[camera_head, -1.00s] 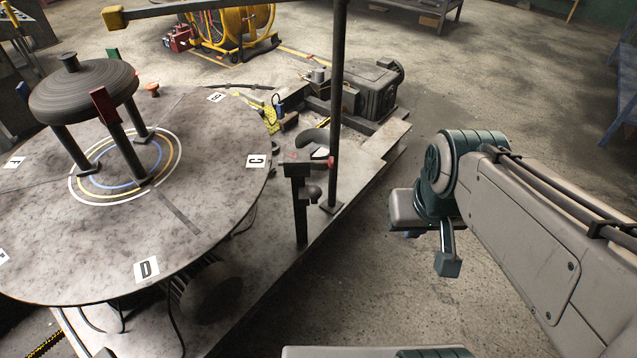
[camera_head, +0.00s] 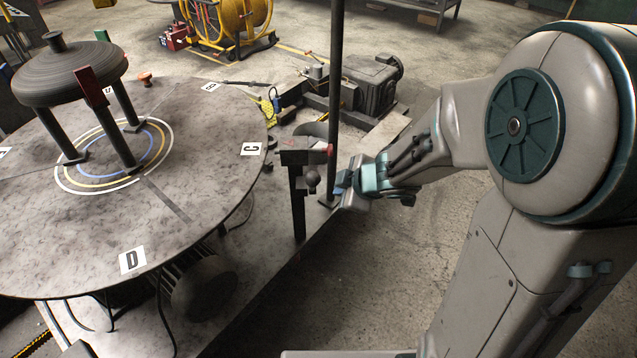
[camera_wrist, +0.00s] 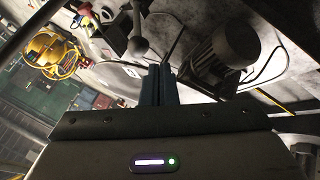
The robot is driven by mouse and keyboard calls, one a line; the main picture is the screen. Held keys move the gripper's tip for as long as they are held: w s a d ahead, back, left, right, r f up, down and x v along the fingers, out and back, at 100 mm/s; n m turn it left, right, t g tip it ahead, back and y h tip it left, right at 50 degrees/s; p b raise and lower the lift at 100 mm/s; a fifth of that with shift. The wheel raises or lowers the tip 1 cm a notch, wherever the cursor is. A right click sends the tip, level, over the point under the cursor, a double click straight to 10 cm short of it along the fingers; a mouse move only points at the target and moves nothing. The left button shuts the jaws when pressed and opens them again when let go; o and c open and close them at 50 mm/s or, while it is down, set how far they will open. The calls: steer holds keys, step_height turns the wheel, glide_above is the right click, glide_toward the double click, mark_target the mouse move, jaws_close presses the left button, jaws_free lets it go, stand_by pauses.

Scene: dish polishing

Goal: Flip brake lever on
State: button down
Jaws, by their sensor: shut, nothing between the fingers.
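A dark control post (camera_head: 298,205) stands at the edge of the platform, with a box (camera_head: 300,157) on top. A short lever with a round ball knob (camera_head: 313,180) hangs from the box's side; I take it as the brake lever. A red knob (camera_head: 330,150) sits at the box's right end. My gripper (camera_head: 341,185) is just right of the ball knob, with a small gap in the picture. In the wrist view the ball knob (camera_wrist: 138,47) is just beyond my shut, empty blue fingers (camera_wrist: 159,70). I cannot tell whether they touch.
The round table (camera_head: 215,165) with letter cards is left of the post. A thin dark pole (camera_head: 336,80) rises just behind my gripper. A grey motor (camera_head: 370,85) sits farther back. A finned motor also shows right of my fingers in the wrist view (camera_wrist: 228,48). Open floor lies to the right.

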mark_target(312, 185)
steer(key=shift+s+a+f+n+g+y, duration=0.3)
steer(key=shift+s+a+f+n+g, duration=0.15)
steer(key=shift+a+f, duration=0.15)
steer(key=w+a+f+b, duration=0.4)
steer(key=w+f, duration=0.3)
steer(key=w, duration=0.1)
steer(key=shift+w, duration=0.4)
